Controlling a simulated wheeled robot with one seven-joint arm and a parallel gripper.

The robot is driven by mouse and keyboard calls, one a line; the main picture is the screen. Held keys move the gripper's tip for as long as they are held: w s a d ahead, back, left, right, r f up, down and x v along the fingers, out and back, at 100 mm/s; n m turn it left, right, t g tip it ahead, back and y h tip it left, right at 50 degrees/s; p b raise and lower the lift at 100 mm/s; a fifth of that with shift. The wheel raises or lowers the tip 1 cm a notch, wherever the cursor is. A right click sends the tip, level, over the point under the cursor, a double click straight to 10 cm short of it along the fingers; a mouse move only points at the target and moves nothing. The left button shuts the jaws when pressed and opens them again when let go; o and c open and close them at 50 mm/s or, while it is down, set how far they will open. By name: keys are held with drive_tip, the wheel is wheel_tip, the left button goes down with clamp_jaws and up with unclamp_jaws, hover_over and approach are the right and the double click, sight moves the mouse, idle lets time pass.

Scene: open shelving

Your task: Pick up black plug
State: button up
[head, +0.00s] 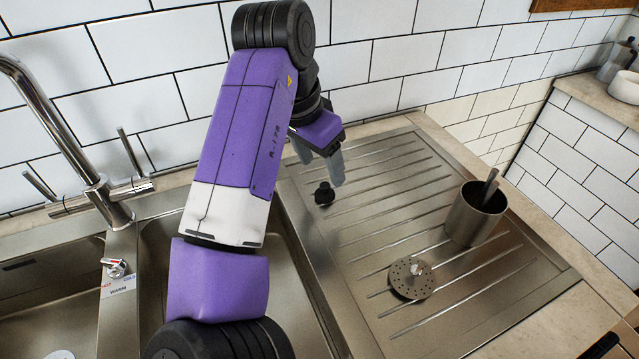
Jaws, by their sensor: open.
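The black plug (324,194) is a small dark piece with a knob on top. It sits on the ribbed metal drainboard (385,215) near the basin's back right corner. My gripper (322,165) is open and hangs just above and beside the plug, with its grey fingers pointing down. No object shows between the fingers. Whether the fingers touch the plug cannot be told from this view.
A metal cup (470,218) with utensils and a round perforated strainer (411,279) stand on the drainboard to the right. The sink basin (290,285) and tap (95,185) are to the left. A tiled wall (400,65) rises close behind.

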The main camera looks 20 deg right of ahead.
sight(325, 184)
drive_tip(key=x, duration=0.7)
drive_tip(key=shift+w+a+f+b, duration=0.1)
drive_tip(key=shift+a+f+b, duration=0.1)
drive_tip(key=shift+a+b, duration=0.1)
clamp_jaws()
drive_tip(key=shift+r, duration=0.1)
